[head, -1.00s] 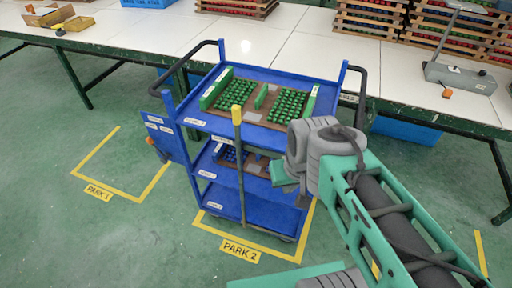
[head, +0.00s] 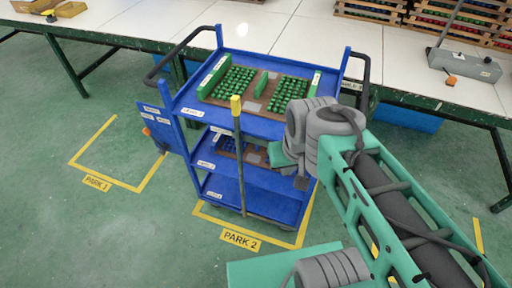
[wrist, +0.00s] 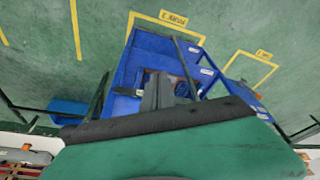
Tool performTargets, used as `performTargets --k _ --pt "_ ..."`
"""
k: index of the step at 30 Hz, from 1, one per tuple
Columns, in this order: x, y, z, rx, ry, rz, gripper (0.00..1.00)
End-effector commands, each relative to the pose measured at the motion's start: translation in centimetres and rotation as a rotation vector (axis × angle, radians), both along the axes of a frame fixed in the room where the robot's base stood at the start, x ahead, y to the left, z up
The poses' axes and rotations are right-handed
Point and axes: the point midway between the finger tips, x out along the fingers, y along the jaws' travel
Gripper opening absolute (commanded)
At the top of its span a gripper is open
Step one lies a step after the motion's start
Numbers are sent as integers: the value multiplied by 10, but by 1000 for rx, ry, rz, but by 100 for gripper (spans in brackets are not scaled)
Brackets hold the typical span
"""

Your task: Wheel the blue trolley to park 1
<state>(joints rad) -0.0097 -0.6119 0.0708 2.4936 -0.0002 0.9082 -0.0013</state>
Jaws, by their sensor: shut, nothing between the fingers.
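The blue trolley (head: 275,182) stands upright inside the yellow park 2 outline (head: 240,239). Its top shelf carries a brown board of green pieces (head: 262,88), and another board lies on the middle shelf. A grey bar with a yellow tip (head: 236,104) stands upright at its near side. The trolley also shows in the wrist view (wrist: 135,62). The park 1 outline (head: 97,183) is on the floor to the left and looks empty.
A long white-topped table (head: 290,43) with dark green legs runs behind the trolley. A blue panel with labels (head: 160,124) is at the trolley's left side. Wooden crates and a grey device (head: 465,66) are on the table. Green floor lies open around park 1.

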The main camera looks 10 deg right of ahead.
Motion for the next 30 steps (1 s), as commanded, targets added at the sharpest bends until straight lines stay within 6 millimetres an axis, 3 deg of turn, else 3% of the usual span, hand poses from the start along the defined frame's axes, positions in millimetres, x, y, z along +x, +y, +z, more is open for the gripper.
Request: performTargets --k 13,16,20,24,27,30 --pt "0 0 0 0 0 0 0" --pt "0 -11 -8 0 1 -39 0" --pt "-8 -61 -43 3 26 -219 0" --pt "-48 -136 -115 35 136 -523 0" --pt "-75 -178 -151 76 189 -703 0" --pt "-90 -206 -176 134 208 -807 0"
